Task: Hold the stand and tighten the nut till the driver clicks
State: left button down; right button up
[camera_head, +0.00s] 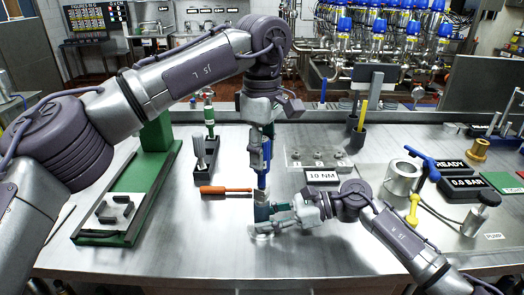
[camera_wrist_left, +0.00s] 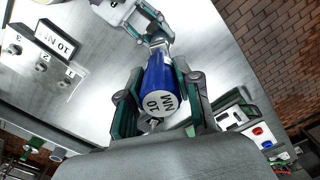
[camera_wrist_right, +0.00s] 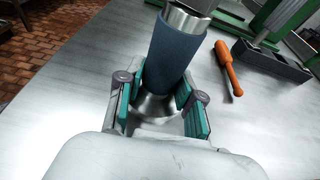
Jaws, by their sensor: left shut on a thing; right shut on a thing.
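The blue driver (camera_head: 262,168), its end marked 10 NM, is upright above the stand in the head view. My left gripper (camera_head: 265,140) is shut on the driver, and its fingers flank the marked end (camera_wrist_left: 157,103) in the left wrist view. The stand (camera_head: 262,213) is a dark blue-grey cylinder on a round metal base. My right gripper (camera_head: 276,208) is shut on the stand from the right. In the right wrist view its fingers lie either side of the stand's lower part, below the grey sleeve (camera_wrist_right: 172,60). The nut is hidden where driver and stand meet.
An orange-handled tool (camera_head: 226,190) lies just left of the stand. A metal block (camera_head: 318,160) with numbered posts and a 10 NM sign (camera_head: 322,177) stands behind right. A green fixture (camera_head: 125,200) is at left. A metal cylinder (camera_head: 402,178) and status boxes (camera_head: 462,188) are at right. The front table is clear.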

pick_arm(q)
jog(key=m, duration=0.3)
jog(key=shift+m, duration=0.3)
jog(key=m, duration=0.3)
dwell(0.4)
jog(key=shift+m, duration=0.3)
jog(key=shift+m, duration=1.6)
